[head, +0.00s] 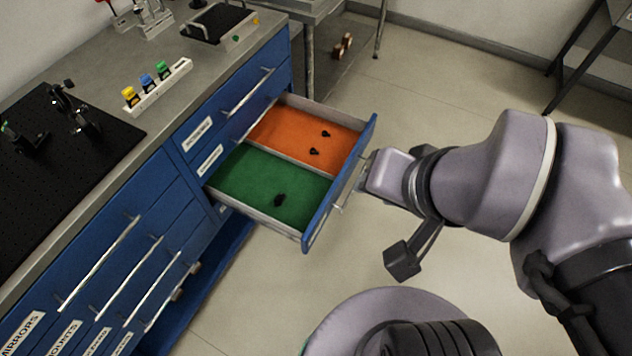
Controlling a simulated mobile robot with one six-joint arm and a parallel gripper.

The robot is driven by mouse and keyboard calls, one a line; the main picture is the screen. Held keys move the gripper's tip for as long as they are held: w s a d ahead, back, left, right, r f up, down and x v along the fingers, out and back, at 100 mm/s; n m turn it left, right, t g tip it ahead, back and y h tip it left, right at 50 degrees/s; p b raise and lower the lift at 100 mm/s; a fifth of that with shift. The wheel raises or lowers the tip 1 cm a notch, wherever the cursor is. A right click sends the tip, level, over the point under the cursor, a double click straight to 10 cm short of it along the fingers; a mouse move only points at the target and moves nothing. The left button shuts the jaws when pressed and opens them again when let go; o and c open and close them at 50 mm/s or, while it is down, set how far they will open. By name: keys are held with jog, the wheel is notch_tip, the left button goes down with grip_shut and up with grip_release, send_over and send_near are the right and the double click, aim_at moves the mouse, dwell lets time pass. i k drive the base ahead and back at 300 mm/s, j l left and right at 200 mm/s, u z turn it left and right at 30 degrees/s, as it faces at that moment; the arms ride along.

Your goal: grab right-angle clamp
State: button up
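An open drawer (302,235) has a green-lined section nearer me and an orange-lined section farther off. One small black part (279,200) lies on the green lining. Two small black parts, one upper (326,134) and one lower (314,152), lie apart on the orange lining. All are too small to tell which is a right-angle clamp. My gripper (362,180) is at the outer side of the drawer front, close to its handle (343,195). Its fingers are mostly hidden, so I cannot tell whether they are open, shut or touching the handle.
The blue cabinet (185,160) has other closed drawers with long handles. On its top are a black breadboard (35,190) with mounts, a white rack (160,88) with coloured items, and a dark tray (217,22). The floor right of the drawer is clear; a metal table stands behind.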

aim_at(282, 196)
jog(key=i+j+u, duration=0.1)
jog(key=u, duration=0.35)
jog(key=i+u, duration=0.2)
jog(key=u, duration=0.25)
jog(key=i+u, duration=0.2)
jog(key=u, duration=0.25)
